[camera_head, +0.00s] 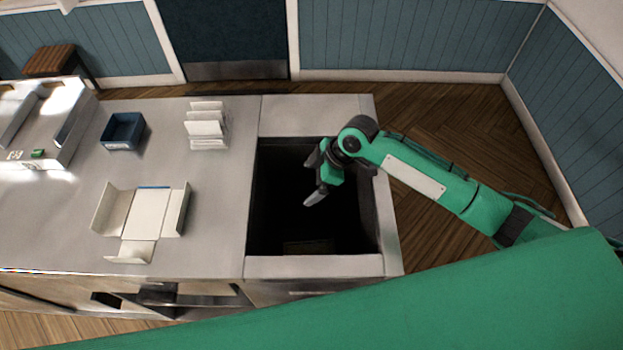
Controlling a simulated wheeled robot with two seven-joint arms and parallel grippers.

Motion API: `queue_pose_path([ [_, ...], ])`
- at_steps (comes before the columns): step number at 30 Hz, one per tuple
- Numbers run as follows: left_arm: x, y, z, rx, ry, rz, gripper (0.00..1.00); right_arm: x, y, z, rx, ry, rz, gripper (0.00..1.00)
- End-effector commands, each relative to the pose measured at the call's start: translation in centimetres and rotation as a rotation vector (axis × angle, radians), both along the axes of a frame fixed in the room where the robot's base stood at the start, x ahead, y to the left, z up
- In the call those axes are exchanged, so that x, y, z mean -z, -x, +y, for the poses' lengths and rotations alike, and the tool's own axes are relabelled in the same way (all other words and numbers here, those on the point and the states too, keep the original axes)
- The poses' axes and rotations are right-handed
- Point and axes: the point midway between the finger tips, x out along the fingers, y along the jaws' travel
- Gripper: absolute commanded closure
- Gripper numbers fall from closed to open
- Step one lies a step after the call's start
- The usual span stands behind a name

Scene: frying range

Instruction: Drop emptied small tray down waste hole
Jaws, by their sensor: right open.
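The waste hole (283,208) is a dark square opening in the steel counter, right of the work surface. My right gripper (315,191) hangs over the hole, pointing down and left, with its jaws open and nothing visible between them. A pale, faint shape (306,246) shows low in the hole near its front wall; it is too dark to tell whether it is the small tray. A small dark blue tray (123,131) sits on the counter at the back left. My left gripper is not in view.
An unfolded white carton (149,214) lies on the counter left of the hole. A stack of white cartons (206,126) stands behind it. A steel fryer unit (40,125) is at the far left. The hole has a raised steel rim (314,266). Bare counter lies between these things.

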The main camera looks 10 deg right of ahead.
Motion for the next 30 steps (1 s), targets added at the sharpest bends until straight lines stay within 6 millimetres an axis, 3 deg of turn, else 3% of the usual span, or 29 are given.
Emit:
queue_pose_path([
  [5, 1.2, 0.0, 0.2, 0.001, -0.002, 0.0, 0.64, -2.2, 0.2, -1.5, 0.0, 0.001, -0.007, 0.08],
  [18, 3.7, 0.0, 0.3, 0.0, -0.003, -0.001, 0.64, -10.1, 1.1, -5.9, 0.001, 0.002, -0.004, 0.08],
  [24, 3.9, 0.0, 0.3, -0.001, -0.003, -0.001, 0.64, -11.4, 1.3, -6.6, 0.0, 0.0, -0.002, 0.08],
  [30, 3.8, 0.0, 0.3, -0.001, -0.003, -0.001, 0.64, -11.6, 1.3, -6.6, 0.0, 0.0, -0.001, 0.08],
])
